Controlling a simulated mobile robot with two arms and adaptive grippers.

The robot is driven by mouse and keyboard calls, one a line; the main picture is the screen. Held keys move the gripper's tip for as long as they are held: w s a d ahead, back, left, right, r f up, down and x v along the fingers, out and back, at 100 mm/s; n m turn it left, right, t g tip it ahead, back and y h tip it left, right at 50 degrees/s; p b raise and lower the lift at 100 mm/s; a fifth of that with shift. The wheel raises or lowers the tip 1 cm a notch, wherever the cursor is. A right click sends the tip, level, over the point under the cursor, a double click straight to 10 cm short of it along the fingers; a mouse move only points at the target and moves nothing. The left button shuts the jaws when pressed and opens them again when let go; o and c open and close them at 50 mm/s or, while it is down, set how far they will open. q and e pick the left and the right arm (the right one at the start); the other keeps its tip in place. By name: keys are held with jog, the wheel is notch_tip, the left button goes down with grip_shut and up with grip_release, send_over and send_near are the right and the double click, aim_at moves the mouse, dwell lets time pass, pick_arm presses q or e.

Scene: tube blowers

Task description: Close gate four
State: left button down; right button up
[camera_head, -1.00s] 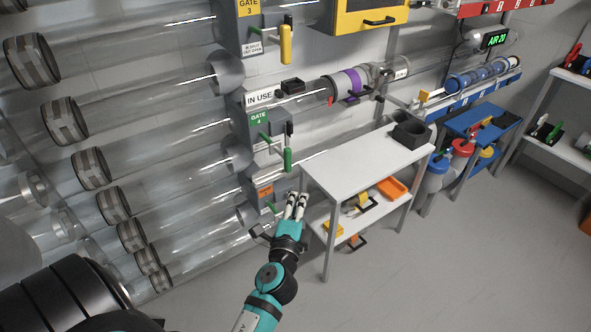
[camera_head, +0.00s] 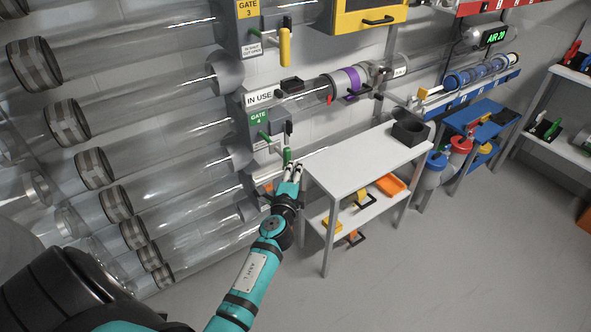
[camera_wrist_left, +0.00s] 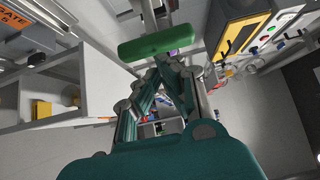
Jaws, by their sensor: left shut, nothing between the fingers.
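Gate four is a grey box on a clear tube, with a green "GATE 4" label (camera_head: 259,120) and an "IN USE" sign above it. Its green handle (camera_head: 287,155) hangs down on the front, and its lower part is close to my fingers. My left gripper (camera_head: 293,167) reaches up to the handle's lower end, shut and empty. In the left wrist view the green handle (camera_wrist_left: 156,44) lies crosswise just beyond the shut fingertips (camera_wrist_left: 172,62). I cannot tell whether they touch. My right gripper is not in view.
Gate three with a yellow handle (camera_head: 285,47) is above. An orange-labelled gate is partly hidden behind my left gripper. A white table (camera_head: 365,160) with a black bin (camera_head: 410,131) stands close on the right. Clear tubes fill the left. The floor at right is free.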

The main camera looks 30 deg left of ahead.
aim_at(277, 152)
pick_arm(q)
jog(key=w+a, duration=0.1)
jog(key=a, duration=0.2)
jog(key=w+a, duration=0.1)
jog(key=a, duration=0.1)
jog(key=w+a+b, duration=0.1)
jog(key=a, duration=0.2)
jog(key=shift+w+a+f, duration=0.1)
jog(key=shift+w+a, duration=0.2)
jog(key=shift+a, duration=0.3)
jog(key=shift+r, duration=0.25)
jog(key=shift+f, duration=0.1)
